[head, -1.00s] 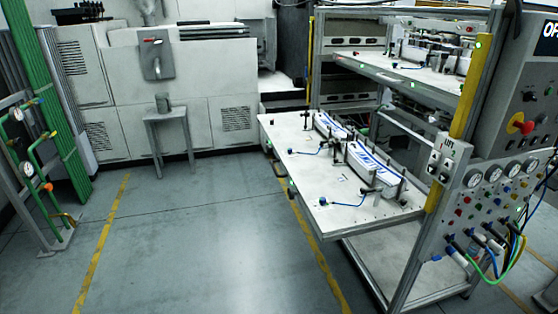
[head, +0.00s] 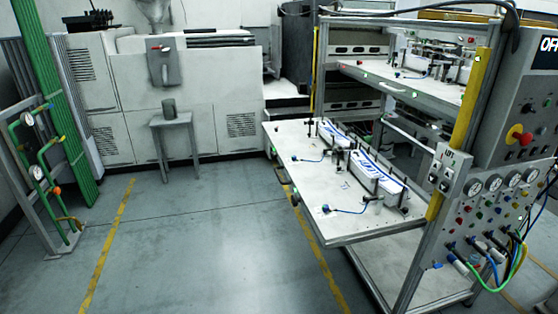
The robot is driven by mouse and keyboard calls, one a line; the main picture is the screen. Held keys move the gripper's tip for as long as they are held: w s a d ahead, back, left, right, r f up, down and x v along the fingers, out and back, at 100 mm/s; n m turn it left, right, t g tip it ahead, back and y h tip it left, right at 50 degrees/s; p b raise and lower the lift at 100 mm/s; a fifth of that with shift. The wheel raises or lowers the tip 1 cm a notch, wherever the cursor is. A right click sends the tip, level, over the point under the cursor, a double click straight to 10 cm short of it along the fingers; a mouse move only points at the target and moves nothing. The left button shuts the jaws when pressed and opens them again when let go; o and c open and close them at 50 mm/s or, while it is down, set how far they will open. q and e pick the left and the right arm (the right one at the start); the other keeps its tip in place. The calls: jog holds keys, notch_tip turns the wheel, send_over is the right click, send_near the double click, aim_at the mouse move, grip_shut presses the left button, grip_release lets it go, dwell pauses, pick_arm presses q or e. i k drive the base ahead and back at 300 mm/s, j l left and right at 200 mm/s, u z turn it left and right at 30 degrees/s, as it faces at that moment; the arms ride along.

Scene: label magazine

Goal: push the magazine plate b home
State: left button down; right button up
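A white magazine plate (head: 310,208) juts out of the lower level of a metal frame, toward the left. Two white label stacks with blue stripes stand on it between dark posts, a far one (head: 335,137) and a near one (head: 378,172). Small fittings with blue hoses sit on its surface. A second plate (head: 400,82) lies on the upper level, mostly inside the frame. I cannot read which plate is b. Neither of my grippers is in view.
A control panel (head: 490,200) with gauges, hoses and a red knob stands at the right. A small grey table (head: 171,122) holds a grey can. Green pipes (head: 50,170) stand at the left. The floor (head: 210,235) between yellow lines is clear.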

aim_at(313, 178)
jog(key=i+j+z, duration=0.15)
jog(key=z, duration=0.25)
jog(key=i+j+z, duration=0.25)
jog(key=z, duration=0.15)
jog(key=i+j+z, duration=0.1)
jog(key=j, duration=0.2)
jog(key=i+j+z, duration=0.2)
jog(key=j, duration=0.4)
jog(key=i+j, duration=0.15)
jog(key=j, duration=0.2)
jog(key=i+j, duration=0.2)
jog(key=j, duration=0.15)
jog(key=i+j, duration=0.15)
jog(key=j, duration=0.2)
jog(key=i+j+z, duration=0.1)
jog(key=j, duration=0.3)
jog(key=i+j, duration=0.25)
jog(key=j, duration=0.1)
